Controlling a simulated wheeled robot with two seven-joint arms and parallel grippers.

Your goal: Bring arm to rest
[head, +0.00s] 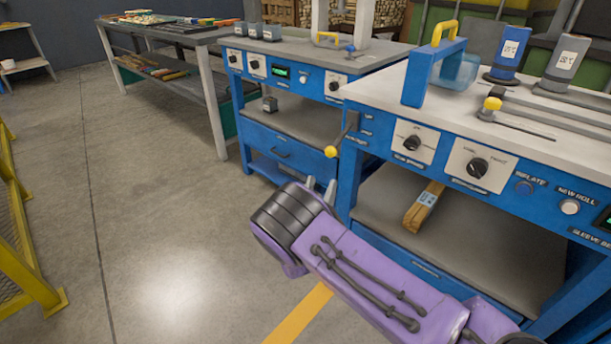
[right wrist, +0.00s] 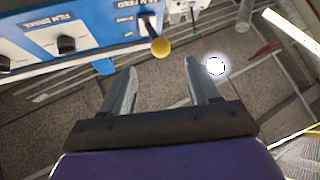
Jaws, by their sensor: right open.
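My right arm (head: 375,280) is purple and reaches in from the lower right of the head view, in front of the blue machine's lower shelf. Its gripper (head: 321,184) shows as two short grey fingertips beyond the dark wrist, left of the machine's front leg. In the right wrist view the gripper (right wrist: 162,75) has its two fingers wide apart with nothing between them but the view of the floor. A yellow-knobbed lever (right wrist: 160,47) on the machine front shows beyond the fingertips. My left gripper is not in view.
The blue machine (head: 450,185) stands close at right, with its yellow-knobbed lever (head: 331,152) sticking out just above the gripper. A wooden block (head: 424,207) lies on its shelf. A second blue machine (head: 290,90) stands behind. Open floor (head: 150,200) lies left, up to a yellow railing (head: 25,240).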

